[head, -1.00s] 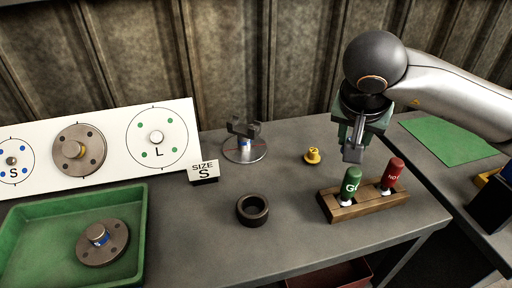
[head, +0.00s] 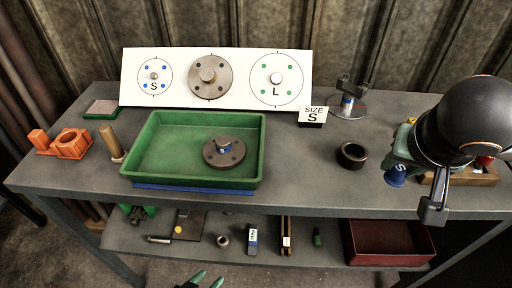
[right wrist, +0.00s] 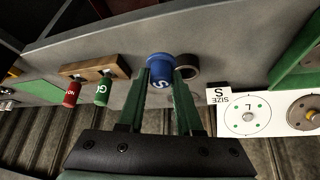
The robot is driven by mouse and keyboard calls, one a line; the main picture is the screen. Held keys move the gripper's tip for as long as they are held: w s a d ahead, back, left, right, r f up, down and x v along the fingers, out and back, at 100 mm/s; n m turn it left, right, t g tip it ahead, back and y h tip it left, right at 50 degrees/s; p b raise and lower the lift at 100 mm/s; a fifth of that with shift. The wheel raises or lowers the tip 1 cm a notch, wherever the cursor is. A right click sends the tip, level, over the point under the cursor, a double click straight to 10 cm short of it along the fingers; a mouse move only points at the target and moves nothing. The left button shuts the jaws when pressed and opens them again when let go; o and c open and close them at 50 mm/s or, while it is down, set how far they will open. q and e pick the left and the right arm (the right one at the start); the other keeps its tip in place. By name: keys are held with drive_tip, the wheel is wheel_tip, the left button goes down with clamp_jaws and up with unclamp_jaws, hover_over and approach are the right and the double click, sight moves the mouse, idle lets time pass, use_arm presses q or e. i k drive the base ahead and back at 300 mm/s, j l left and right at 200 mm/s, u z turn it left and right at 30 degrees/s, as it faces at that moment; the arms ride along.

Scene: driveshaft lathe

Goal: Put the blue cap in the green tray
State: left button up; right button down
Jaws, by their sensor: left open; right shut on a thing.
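The blue cap (head: 396,177), marked S, is held in my right gripper (head: 397,163), above the bench at its right part. In the right wrist view the blue cap (right wrist: 160,66) sits between the two green fingers of the right gripper (right wrist: 161,80), which are shut on it. The green tray (head: 165,150) stands on the bench left of the cap, well apart from it. A round flange with a blue-banded hub (head: 223,153) lies in the tray's right part.
A dark ring (head: 352,155) and a SIZE S sign (head: 313,115) stand between cap and tray. A white board (head: 130,80) with flange patterns stands behind the tray. A metal stand (head: 348,107) is at the back. Orange parts (head: 72,144) lie at the left.

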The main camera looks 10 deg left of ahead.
sight(172, 139)
drive_tip(key=u, duration=1.1)
drive_tip(key=i+u, duration=0.3)
drive_tip(key=i+j+u, duration=0.1)
drive_tip(key=u, duration=0.25)
